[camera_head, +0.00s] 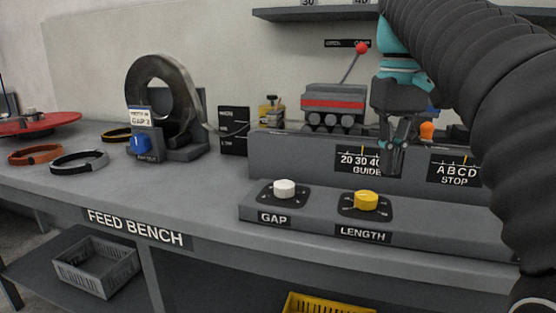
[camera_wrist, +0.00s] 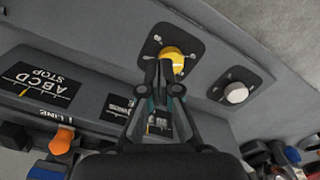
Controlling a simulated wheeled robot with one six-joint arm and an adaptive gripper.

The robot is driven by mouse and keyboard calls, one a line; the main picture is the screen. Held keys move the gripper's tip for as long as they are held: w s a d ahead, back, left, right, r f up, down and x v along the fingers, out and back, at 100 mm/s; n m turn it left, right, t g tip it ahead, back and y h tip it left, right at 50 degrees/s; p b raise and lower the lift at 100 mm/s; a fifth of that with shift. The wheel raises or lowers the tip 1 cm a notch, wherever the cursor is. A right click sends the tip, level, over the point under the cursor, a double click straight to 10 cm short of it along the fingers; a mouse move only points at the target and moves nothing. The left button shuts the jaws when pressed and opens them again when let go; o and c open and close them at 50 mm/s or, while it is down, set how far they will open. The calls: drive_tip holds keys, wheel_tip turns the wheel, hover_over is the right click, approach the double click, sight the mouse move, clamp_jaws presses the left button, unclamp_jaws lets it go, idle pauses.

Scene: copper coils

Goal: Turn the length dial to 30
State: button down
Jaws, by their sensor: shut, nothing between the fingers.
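The length dial (camera_head: 366,201) is a yellow knob on a dark square plate above the LENGTH label (camera_head: 363,233), on the grey sloped panel of the bench. It also shows in the wrist view (camera_wrist: 174,58), just beyond my fingertips. My gripper (camera_head: 393,172) is shut and empty, pointing down above and slightly behind the yellow knob. In the head view a gap shows between the fingertips and the knob. In the wrist view the fingertips (camera_wrist: 163,66) overlap the knob's near edge, and contact cannot be told. The marks around the knob are too small to read.
A white GAP dial (camera_head: 284,189) sits left of the yellow one. Behind stand the GUIDE scale (camera_head: 358,161), partly hidden by my gripper, the STOP scale (camera_head: 457,171), an orange knob (camera_head: 427,131) and a lever with a red ball (camera_head: 361,48).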

sight(382, 214)
wheel_tip(382, 214, down, 6)
drive_tip(key=b, duration=0.3)
drive_tip(key=shift+f, duration=0.4)
drive_tip(key=shift+s+a+r+p, duration=0.2)
drive_tip(key=shift+a+r+p, duration=0.1)
drive_tip(key=shift+r+p, duration=0.1)
drive_tip(key=shift+a, duration=0.1)
drive_tip(key=shift+s+a+p, duration=0.15)
drive_tip(key=shift+a+p, duration=0.55)
drive_tip(key=shift+p, duration=0.3)
drive_tip(key=shift+a+f, duration=0.1)
drive_tip(key=shift+a, duration=0.2)
drive_tip(key=shift+s, duration=0.1)
idle(0.4)
